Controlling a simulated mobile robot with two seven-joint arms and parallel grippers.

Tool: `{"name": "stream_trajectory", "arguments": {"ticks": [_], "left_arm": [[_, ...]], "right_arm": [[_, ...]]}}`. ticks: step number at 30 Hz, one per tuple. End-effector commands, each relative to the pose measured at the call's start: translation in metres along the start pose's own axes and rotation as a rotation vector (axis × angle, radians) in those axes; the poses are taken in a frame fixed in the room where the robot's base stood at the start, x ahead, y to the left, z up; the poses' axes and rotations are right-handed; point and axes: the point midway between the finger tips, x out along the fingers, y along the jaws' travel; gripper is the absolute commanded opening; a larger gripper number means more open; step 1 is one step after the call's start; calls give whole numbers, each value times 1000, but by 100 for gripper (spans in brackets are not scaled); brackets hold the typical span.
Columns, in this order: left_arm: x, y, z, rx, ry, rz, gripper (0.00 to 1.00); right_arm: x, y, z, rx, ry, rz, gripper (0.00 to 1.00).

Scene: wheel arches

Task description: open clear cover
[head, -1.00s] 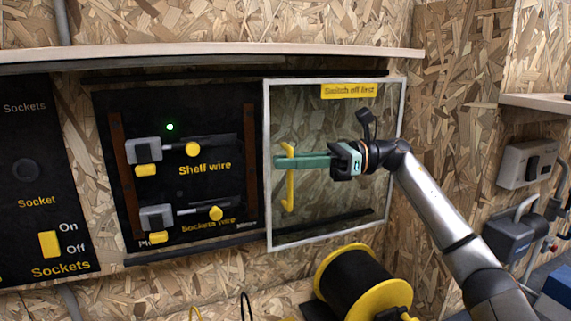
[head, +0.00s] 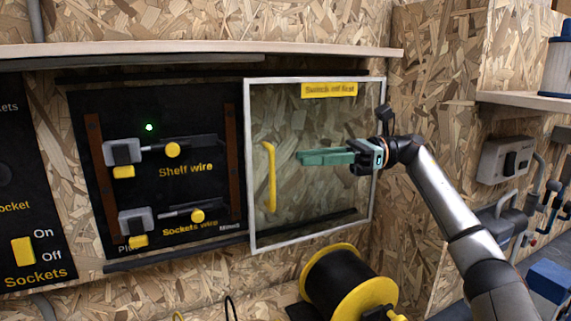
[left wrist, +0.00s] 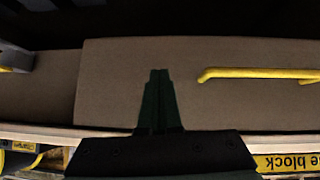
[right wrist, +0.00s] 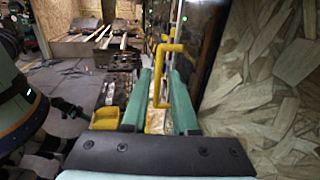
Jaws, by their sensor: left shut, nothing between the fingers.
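The clear cover (head: 335,215) has a pale frame, a yellow label and a yellow upright handle (head: 269,180). It stands to the right of the black panel (head: 185,185) with the two wire plugs, leaving those plugs uncovered. My right gripper (head: 298,157) is just right of the handle, in front of the cover, apart from the handle. In the right wrist view its green fingers (right wrist: 158,85) stand apart with nothing gripped, and the handle (right wrist: 172,48) shows beyond them. My left gripper (left wrist: 159,70) is shut and empty, seen only in the left wrist view.
A wooden shelf (head: 200,57) runs above the panel and cover. A black and yellow cable reel (head: 348,285) stands below the cover. Wall boxes (head: 506,160) and a right shelf (head: 530,101) are at right. The left wrist view shows a yellow bar (left wrist: 255,74) on a brown board.

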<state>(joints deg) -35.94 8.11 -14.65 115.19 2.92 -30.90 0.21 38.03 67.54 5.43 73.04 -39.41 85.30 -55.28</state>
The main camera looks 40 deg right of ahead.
Motion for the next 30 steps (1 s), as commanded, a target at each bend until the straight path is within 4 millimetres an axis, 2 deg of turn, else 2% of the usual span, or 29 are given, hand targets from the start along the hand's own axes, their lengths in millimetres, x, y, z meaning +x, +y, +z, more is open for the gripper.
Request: {"name": "stream_trajectory", "arguments": {"ticks": [3, 9, 30], "left_arm": [[1, 0, -2, 2, 9, 0, 0], [1, -1, -3, 3, 10, 0, 0], [-1, -1, 3, 0, 0, -1, 0]], "right_arm": [[-23, 0, 0, 0, 0, -2, 27], [-43, 0, 0, 0, 1, 0, 27], [-46, 0, 0, 0, 1, 1, 27]]}}
